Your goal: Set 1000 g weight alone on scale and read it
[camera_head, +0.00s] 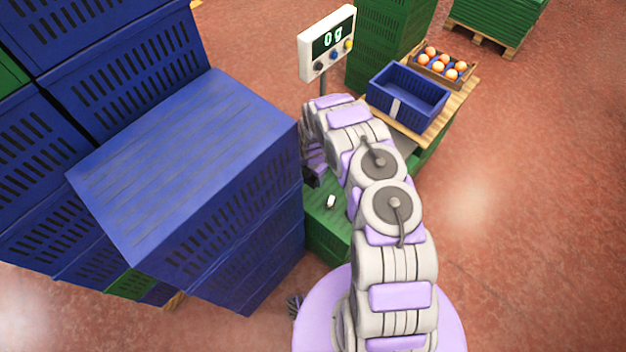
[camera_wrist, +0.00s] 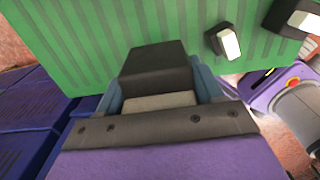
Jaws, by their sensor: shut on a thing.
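My gripper (camera_wrist: 157,88) is shut on a dark block (camera_wrist: 154,62), seen between its fingers in the wrist view. The block looks like a weight, but no marking is readable. In the head view the dark gripper end (camera_head: 311,179) is partly hidden by my arm, above the green crates at the left of the arm. The scale display (camera_head: 329,40) stands on a post and reads 0 g. The grey scale platform (camera_head: 406,144) is mostly hidden behind my arm. A small pale block with a dark side (camera_head: 331,201) lies on the green crate top; it also shows in the wrist view (camera_wrist: 229,43).
Blue crates (camera_head: 185,165) are stacked close at the left. A blue bin (camera_head: 408,98) and a crate of oranges (camera_head: 428,68) stand on a wooden board behind my arm. Another dark, pale-faced thing (camera_wrist: 296,16) is cut off at the wrist view's edge. The right floor is clear.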

